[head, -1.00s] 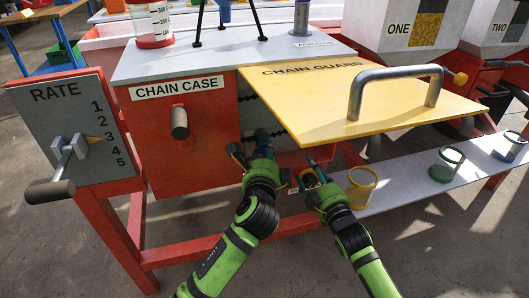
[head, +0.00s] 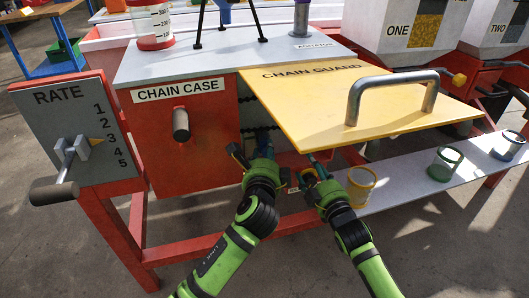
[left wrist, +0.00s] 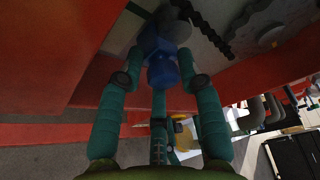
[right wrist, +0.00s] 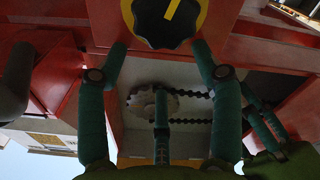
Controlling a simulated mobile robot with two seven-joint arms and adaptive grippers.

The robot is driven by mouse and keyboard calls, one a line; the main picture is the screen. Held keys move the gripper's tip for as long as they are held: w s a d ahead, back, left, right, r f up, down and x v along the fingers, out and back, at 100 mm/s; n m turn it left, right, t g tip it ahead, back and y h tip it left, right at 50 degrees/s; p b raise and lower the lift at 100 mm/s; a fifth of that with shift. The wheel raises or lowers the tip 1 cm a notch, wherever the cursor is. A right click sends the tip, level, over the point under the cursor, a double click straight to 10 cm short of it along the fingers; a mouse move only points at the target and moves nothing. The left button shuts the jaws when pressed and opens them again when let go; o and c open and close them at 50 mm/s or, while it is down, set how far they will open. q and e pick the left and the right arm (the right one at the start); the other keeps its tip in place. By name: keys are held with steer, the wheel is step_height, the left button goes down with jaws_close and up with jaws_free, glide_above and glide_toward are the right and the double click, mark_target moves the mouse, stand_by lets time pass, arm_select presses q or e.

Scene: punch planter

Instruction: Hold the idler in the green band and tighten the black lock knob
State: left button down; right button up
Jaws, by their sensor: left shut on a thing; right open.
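The blue idler handle (left wrist: 163,62) sits between the fingers of my left gripper (left wrist: 160,58), which is shut on it, in the left wrist view. In the head view my left gripper (head: 258,148) reaches into the open chain case under the yellow guard. The black lock knob (right wrist: 163,22), with a yellow stripe, is at the top of the right wrist view. My right gripper (right wrist: 160,48) is open, its two outer fingertips at either side of the knob's lower edge. It also shows in the head view (head: 310,170). I cannot make out the green band.
The yellow chain guard (head: 350,105) stands out above both grippers. The chain (right wrist: 195,94) runs behind the right fingers. A shelf (head: 405,190) with a yellow cup (head: 361,187) and a green cup (head: 445,163) is at right. The rate lever (head: 55,192) is at left.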

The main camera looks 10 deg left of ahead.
steer(key=shift+r+p, duration=0.45)
steer(key=shift+r, duration=0.1)
stand_by(0.4)
jaws_close()
